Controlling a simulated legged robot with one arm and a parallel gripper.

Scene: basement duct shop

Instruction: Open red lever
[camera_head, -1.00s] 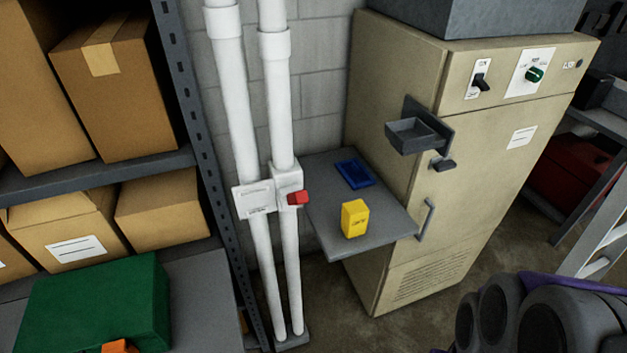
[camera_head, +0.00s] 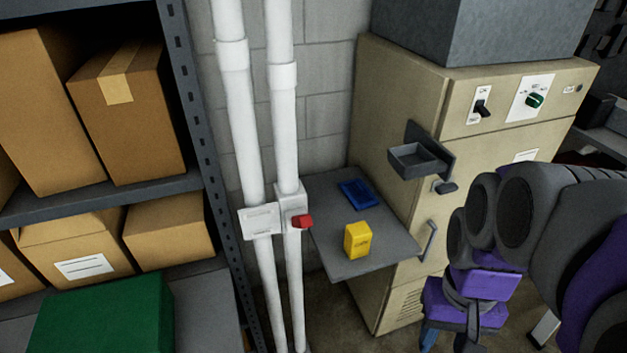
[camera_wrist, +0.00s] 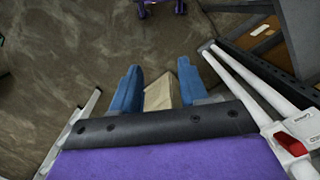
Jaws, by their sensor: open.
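The red lever (camera_head: 302,221) sits on a white box on the right one of two white vertical pipes, left of the grey shelf plate. In the wrist view the red lever (camera_wrist: 291,145) shows at the lower right, to the side of my gripper. My gripper (camera_wrist: 158,80) is open, its two blue fingers apart, with no object held between them. In the head view my arm comes in from the right, and the gripper's blue tip (camera_head: 428,338) shows low at the bottom, well right of the lever and apart from it.
A grey shelf plate (camera_head: 375,262) holds a yellow box (camera_head: 357,240) and a blue tray (camera_head: 358,194). The beige cabinet (camera_head: 385,110) carries a small grey bin (camera_head: 417,159) and a handle. A rack with cardboard boxes (camera_head: 128,110) and a green box (camera_head: 105,315) stands left.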

